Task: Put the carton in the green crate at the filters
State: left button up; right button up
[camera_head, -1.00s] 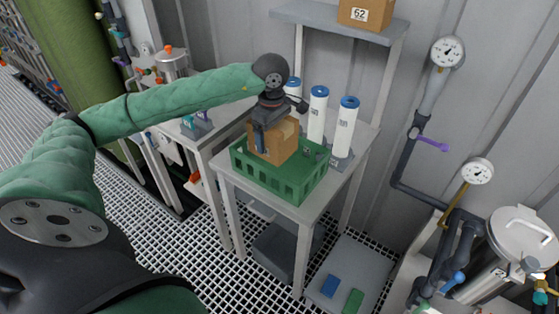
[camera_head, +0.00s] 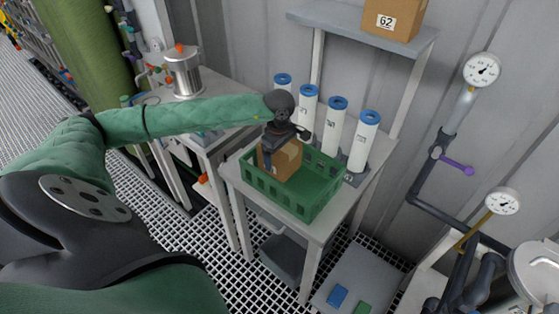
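The brown carton (camera_head: 285,160) is in the left part of the green crate (camera_head: 296,201), tilted a little, its upper part above the rim. I cannot see whether it touches the crate floor. The crate stands on a light grey table. My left gripper (camera_head: 270,152) is at the carton's upper left side, with a dark finger down against it; its far finger is hidden, so its grip is not clear. White filters with blue caps (camera_head: 334,126) stand in a row behind the crate. My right gripper is not in view.
A shelf (camera_head: 330,18) above the filters holds a carton marked 62 (camera_head: 393,18). Pipes with gauges (camera_head: 482,69) run along the right wall. A steel pot (camera_head: 184,72) stands on the bench at left. The crate's right part is empty.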

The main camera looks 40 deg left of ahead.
pick_arm(q)
jog(key=shift+f+p, duration=0.75)
jog(key=shift+f, duration=1.2)
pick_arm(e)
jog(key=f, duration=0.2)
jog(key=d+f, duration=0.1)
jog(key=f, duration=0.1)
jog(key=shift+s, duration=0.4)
pick_arm(q)
jog(key=shift+f, duration=0.1)
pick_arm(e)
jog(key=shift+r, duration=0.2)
pick_arm(q)
jog(key=o, duration=1)
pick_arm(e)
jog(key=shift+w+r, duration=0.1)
pick_arm(q)
jog(key=shift+o, duration=0.2)
jog(key=shift+r, duration=0.3)
notch_tip(320, 180, up, 12)
jog(key=b, duration=0.5)
jog(key=shift+f, duration=0.2)
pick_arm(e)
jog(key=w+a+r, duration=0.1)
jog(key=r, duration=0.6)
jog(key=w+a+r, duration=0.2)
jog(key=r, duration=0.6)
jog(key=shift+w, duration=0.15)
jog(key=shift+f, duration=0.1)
